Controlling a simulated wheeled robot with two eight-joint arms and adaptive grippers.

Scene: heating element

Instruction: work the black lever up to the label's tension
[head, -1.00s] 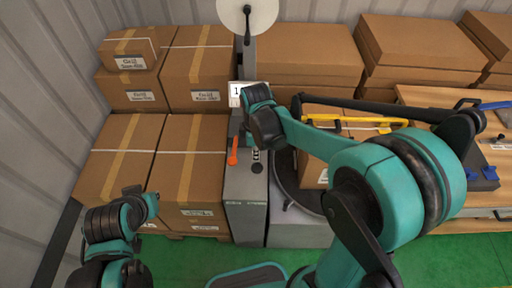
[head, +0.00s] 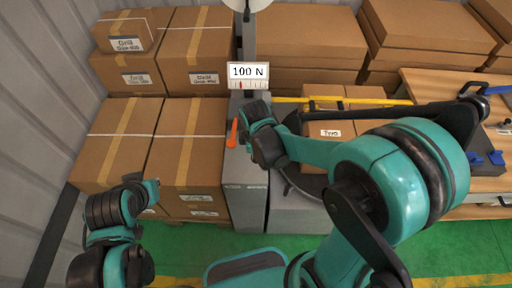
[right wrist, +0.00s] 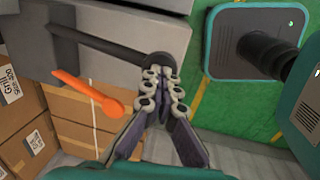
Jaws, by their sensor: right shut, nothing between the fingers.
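The black lever (right wrist: 105,45) shows in the right wrist view as a dark bar running from the grey machine to a round knob (right wrist: 158,60). My right gripper (right wrist: 163,88) is shut and empty, with its fingers close in front of the knob; I cannot tell whether they touch it. In the head view the lever and right fingers are hidden behind my right wrist. The label (head: 248,72) reads "100 N", above a scale with a red mark left of its middle. My left arm is at the lower left of the head view, but its gripper is not visible.
An orange lever (head: 232,132) stands on the grey machine (head: 244,195), and also shows left of my fingers in the right wrist view (right wrist: 90,92). Stacked cartons (head: 120,140) stand to the left. A wooden bench (head: 450,90) is at the right. Green floor lies in front.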

